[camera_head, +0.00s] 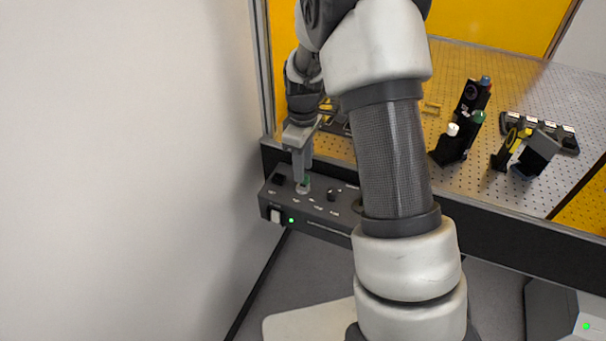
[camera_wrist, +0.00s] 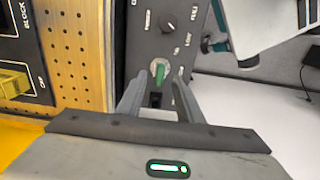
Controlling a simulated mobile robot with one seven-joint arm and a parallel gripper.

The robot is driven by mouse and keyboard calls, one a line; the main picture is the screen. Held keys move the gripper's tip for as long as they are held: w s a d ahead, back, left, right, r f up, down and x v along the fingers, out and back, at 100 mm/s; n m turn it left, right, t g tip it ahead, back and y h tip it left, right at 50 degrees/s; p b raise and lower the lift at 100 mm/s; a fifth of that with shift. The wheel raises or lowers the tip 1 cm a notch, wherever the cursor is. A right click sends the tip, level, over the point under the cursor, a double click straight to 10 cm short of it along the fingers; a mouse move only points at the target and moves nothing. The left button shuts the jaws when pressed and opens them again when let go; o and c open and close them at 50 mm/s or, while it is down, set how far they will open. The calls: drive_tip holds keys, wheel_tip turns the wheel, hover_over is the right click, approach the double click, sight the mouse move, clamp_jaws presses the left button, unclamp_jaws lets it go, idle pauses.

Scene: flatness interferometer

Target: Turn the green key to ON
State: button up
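The green key (camera_wrist: 160,72) stands in a pale round collar on a dark control box (camera_head: 325,207). In the head view, the key (camera_head: 307,181) shows as a small green spot beside my fingertips. My gripper (camera_head: 301,178) points down at the key from above. In the wrist view, my gripper (camera_wrist: 160,80) has its two fingers apart, one on each side of the key, with a gap visible around it. The labels around the key are too small and partly hidden to read, so I cannot tell which mark it points to.
A black knob (camera_wrist: 168,26) sits on the box near the key. A perforated bench (camera_head: 480,65) behind carries black holders (camera_head: 455,145) and a yellow-handled tool (camera_head: 512,145).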

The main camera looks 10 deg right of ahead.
drive_tip(key=shift+f, duration=1.8)
clamp_jaws()
drive_tip(key=shift+n+b, duration=0.3)
drive_tip(key=shift+n, duration=0.9)
